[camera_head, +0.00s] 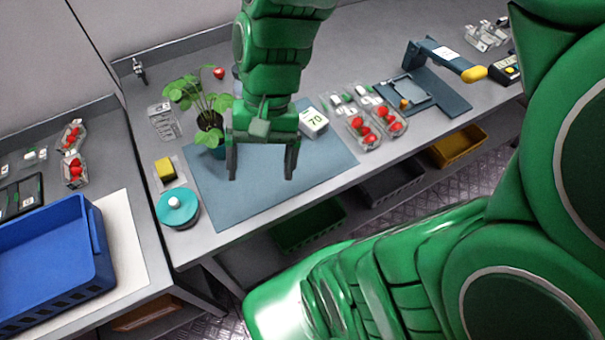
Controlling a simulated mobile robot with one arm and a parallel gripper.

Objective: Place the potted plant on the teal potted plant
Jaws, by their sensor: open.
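A potted plant (209,106) with broad green leaves and dark soil stands at the back left of the blue-grey mat (215,195). Its pot looks teal, and my gripper partly hides it. I see only this one plant. A teal round object (178,208) with a white knob on top sits at the table's front left, beside the mat. My gripper (261,176) points down over the mat, just right of the plant. Its two fingers are spread apart with nothing between them.
A scale-like box reading 70 (314,122) and clear punnets of strawberries (362,132) stand right of my gripper. A yellow block (165,169) lies behind the teal round object. A blue crate (50,250) is on the left table. The mat's front is clear.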

